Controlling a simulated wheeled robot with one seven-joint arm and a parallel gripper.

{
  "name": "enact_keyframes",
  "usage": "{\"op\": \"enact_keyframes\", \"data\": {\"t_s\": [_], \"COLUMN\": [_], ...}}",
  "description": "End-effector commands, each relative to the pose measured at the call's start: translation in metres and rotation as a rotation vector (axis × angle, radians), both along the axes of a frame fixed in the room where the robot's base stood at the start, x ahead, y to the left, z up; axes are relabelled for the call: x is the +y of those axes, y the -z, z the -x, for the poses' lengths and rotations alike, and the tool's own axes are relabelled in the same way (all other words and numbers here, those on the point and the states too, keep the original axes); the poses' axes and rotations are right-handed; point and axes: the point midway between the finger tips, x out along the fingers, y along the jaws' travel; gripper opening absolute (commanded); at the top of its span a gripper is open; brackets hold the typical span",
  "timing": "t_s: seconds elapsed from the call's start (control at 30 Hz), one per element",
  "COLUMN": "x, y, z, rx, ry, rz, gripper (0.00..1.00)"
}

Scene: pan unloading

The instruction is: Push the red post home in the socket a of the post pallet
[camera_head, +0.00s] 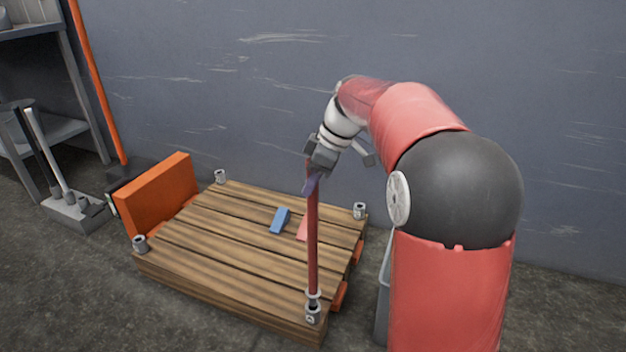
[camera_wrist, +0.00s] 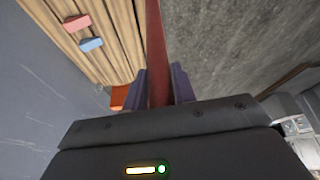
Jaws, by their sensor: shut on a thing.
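The red post (camera_head: 312,240) stands about upright at the near right corner of the wooden pallet (camera_head: 205,243). Its lower end, with a pale collar, is at the grey socket (camera_head: 313,315) there; I cannot tell how deep it sits. My gripper (camera_head: 312,182) is shut on the red post near its top. In the wrist view the red post (camera_wrist: 158,60) runs between the two purple-grey fingers (camera_wrist: 158,86). The socket's letter is too small to read for certain.
Other grey sockets stand at the far left (camera_head: 220,176), far right (camera_head: 359,211) and near left (camera_head: 140,244) corners. A blue block (camera_head: 280,220) and a pink block (camera_head: 302,230) lie on the slats. An orange panel (camera_head: 158,192) stands along the left edge. A wall is behind.

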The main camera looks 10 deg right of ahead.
Motion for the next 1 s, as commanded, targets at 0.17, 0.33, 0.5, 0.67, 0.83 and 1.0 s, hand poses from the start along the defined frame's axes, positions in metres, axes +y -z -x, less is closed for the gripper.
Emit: {"op": "enact_keyframes", "data": {"t_s": [0.17, 0.33, 0.5, 0.67, 0.83, 1.0], "x": [0.0001, 0.0002, 0.0002, 0.0002, 0.0002, 0.0002], "y": [-0.0009, -0.0007, 0.0011, 0.0034, 0.0058, 0.0080], "z": [-0.0002, -0.0001, -0.0001, -0.0001, -0.0001, -0.0001], "rx": [-0.002, -0.002, -0.002, -0.002, -0.002, -0.002], "ry": [-0.001, -0.001, -0.001, -0.001, -0.001, -0.001], "rz": [0.000, 0.000, 0.000, 0.000, 0.000, 0.000], "gripper": [0.03, 0.03, 0.03, 0.03, 0.03, 0.03]}}
